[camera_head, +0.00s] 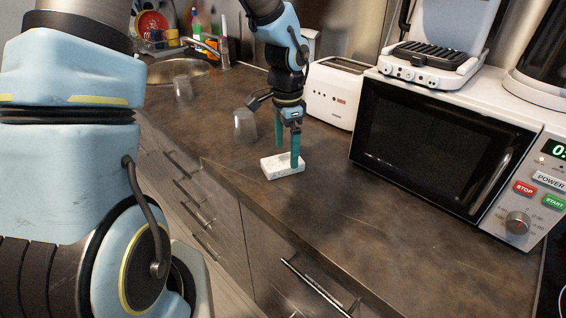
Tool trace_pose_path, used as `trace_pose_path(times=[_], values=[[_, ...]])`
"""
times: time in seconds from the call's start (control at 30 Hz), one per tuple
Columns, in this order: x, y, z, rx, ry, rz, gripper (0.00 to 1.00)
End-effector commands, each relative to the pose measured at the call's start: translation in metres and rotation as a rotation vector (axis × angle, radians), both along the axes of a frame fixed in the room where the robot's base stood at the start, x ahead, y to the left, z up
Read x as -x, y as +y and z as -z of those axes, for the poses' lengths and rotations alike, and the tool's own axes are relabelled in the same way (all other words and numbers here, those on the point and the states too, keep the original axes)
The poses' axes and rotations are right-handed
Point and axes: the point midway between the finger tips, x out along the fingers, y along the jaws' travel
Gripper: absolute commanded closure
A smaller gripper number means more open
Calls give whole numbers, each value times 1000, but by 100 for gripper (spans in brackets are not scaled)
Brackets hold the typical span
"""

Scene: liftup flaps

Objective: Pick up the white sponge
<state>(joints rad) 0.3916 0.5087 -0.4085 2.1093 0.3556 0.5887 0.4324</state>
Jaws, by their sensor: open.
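The white sponge (282,170) lies flat on the brown countertop, near its front edge. My gripper (287,155) points down over it with two green fingers set apart. One finger overlaps the sponge's right part in the picture, and the other is behind its far side. The gripper is open. I cannot tell whether either finger touches the sponge.
A glass (244,127) stands left of my gripper, and another (183,88) is near the sink (180,70). A white toaster (336,92) and a microwave (440,140) stand behind and to the right. The countertop (350,215) right of the sponge is clear.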

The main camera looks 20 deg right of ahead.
Motion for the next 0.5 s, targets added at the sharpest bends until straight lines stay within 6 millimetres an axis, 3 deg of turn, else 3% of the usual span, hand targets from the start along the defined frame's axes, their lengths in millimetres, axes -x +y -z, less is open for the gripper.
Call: trace_pose_path(times=[0.2,0.47,0.5], values=[[0,1,26,-1,2,2,0],[-1,1,29,0,0,1,0],[-1,1,29,0,0,1,3]])
